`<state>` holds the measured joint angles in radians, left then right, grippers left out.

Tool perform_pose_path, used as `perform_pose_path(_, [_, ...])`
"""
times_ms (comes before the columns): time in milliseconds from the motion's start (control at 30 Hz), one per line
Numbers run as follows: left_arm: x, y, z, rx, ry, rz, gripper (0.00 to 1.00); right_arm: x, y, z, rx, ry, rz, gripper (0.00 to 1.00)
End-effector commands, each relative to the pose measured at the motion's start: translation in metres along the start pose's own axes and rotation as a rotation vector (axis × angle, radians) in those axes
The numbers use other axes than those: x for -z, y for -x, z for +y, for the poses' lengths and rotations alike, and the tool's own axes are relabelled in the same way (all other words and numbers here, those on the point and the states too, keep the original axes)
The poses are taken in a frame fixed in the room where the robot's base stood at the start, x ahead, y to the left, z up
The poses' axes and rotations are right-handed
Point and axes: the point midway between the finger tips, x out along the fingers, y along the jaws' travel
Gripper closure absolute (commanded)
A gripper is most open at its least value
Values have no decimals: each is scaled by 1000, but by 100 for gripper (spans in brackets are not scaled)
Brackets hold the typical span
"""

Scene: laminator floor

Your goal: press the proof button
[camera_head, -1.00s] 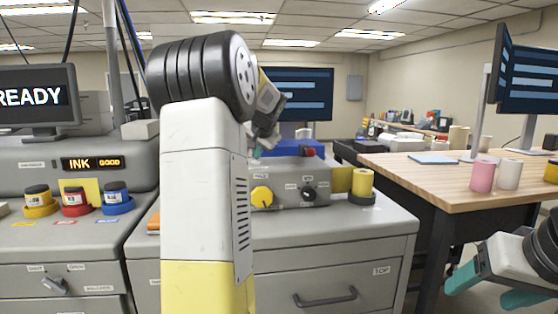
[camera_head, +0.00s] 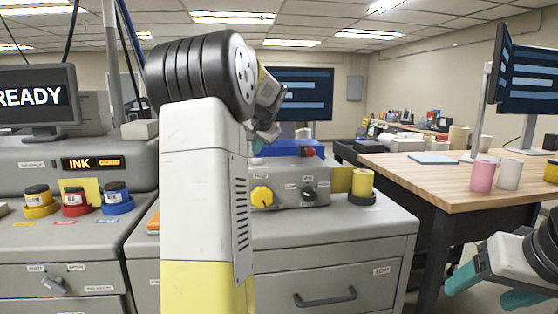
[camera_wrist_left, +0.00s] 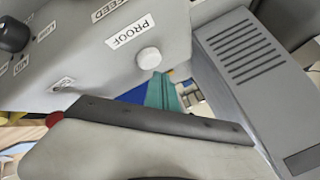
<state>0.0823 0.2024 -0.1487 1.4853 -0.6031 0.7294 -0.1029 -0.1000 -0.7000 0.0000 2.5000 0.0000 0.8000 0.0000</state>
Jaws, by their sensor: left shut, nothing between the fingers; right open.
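The proof button is a white round button (camera_wrist_left: 149,58) beside a PROOF label (camera_wrist_left: 130,31) on a grey panel in the left wrist view. My left gripper (camera_wrist_left: 163,90) is shut and empty, its teal fingertips just below the button in that view; I cannot tell whether they touch it. In the head view the left gripper (camera_head: 257,147) shows only as a bit of teal behind my arm, beside the grey control box (camera_head: 285,172), and the proof button is hidden there. My right gripper (camera_head: 490,288) is open and empty at the lower right, away from the box.
The box carries a yellow knob (camera_head: 261,197), a black knob (camera_head: 308,194) and a red button (camera_head: 309,152). A wooden table (camera_head: 440,183) with pink and white rolls is further right.

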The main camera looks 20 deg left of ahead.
Motion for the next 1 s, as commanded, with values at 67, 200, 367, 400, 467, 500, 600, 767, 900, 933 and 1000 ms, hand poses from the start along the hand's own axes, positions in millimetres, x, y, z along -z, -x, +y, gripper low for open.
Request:
perform_pose_path(67, [3, 4, -3, 1, 1, 1, 100, 0, 0, 0, 0, 0, 0, 31])
perform_pose_path(200, [10, 13, -10, 1, 1, 2, 100, 0, 0, 0, 0, 0, 0, 31])
perform_pose_path(367, [19, 24, -18, 2, 1, 3, 100, 0, 0, 0, 0, 0, 0, 31])
perform_pose_path(400, [20, 27, -20, 1, 1, 2, 100, 0, 0, 0, 0, 0, 0, 31])
perform_pose_path(467, [23, 30, -22, 1, 2, 2, 100, 0, 0, 0, 0, 0, 0, 31])
perform_pose_path(500, [24, 32, -23, 0, 2, 2, 100, 0, 0, 0, 0, 0, 0, 31])
perform_pose_path(600, [25, 34, -24, -1, 0, 1, 100, 0, 0, 0, 0, 0, 0, 31])
perform_pose_path(767, [25, 34, -25, -1, 0, 0, 100, 0, 0, 0, 0, 0, 0, 31])
perform_pose_path(900, [25, 34, -25, 0, 0, 1, 100, 0, 0, 0, 0, 0, 0, 31])
perform_pose_path(933, [25, 34, -25, 0, 0, 1, 100, 0, 0, 0, 0, 0, 0, 31])
perform_pose_path(1000, [25, 34, -25, 0, 0, 1, 100, 0, 0, 0, 0, 0, 0, 31])
